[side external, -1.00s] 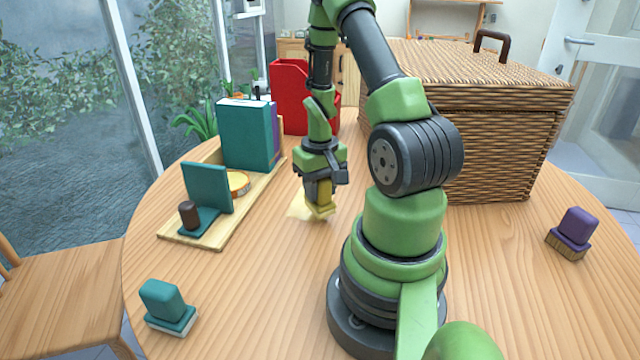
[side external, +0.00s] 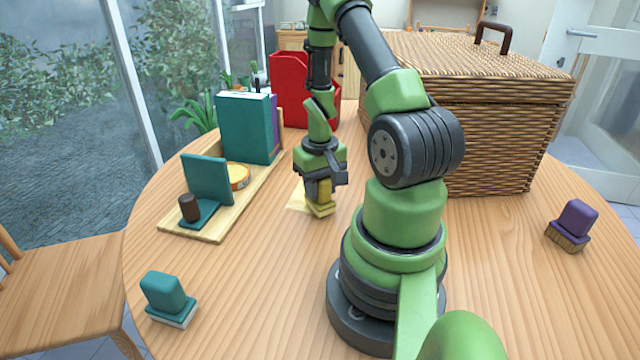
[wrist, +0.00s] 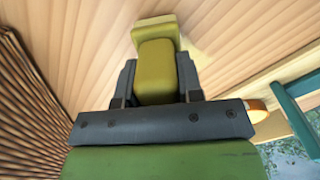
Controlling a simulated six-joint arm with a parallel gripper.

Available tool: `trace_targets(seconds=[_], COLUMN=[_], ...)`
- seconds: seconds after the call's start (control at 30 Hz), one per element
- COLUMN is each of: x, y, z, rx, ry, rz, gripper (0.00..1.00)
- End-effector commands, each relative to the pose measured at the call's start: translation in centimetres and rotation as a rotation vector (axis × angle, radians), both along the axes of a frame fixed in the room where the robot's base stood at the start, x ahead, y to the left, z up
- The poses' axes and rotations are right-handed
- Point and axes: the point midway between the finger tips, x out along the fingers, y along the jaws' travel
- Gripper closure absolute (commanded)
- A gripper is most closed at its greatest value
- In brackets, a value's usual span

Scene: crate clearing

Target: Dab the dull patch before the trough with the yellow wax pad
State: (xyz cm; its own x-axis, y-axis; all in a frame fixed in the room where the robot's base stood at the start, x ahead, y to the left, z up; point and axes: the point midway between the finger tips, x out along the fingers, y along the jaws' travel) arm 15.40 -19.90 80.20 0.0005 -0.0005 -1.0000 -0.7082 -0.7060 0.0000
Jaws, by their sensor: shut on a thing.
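My gripper (side external: 320,178) is shut on the yellow wax pad (side external: 320,208), a yellow block with a wider base, held base down. The pad is at or just above the table; I cannot tell if it touches. A pale dull patch (side external: 297,199) shows on the wood to the left of the pad, and the pad hides part of it. In the wrist view the pad (wrist: 156,72) sits between both fingers. The long wooden tray (side external: 236,214) to the left, with teal books on it, may be the trough; I cannot tell for sure.
A teal-handled block (side external: 166,296) stands at the front left and a purple-handled one (side external: 573,226) at the right. A large wicker crate (side external: 490,145) fills the back right. A red holder (side external: 290,90) stands behind. Table between tray and my base is clear.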

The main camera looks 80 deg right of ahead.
Motion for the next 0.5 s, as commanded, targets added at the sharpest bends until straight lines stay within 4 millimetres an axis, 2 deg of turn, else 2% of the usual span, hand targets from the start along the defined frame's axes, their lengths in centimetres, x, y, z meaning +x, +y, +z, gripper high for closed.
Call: trace_targets(seconds=[0.5], x=[0.01], y=[-0.37], z=[-0.52], rx=[-0.001], ry=[-0.001], rz=[0.000], gripper=[0.85])
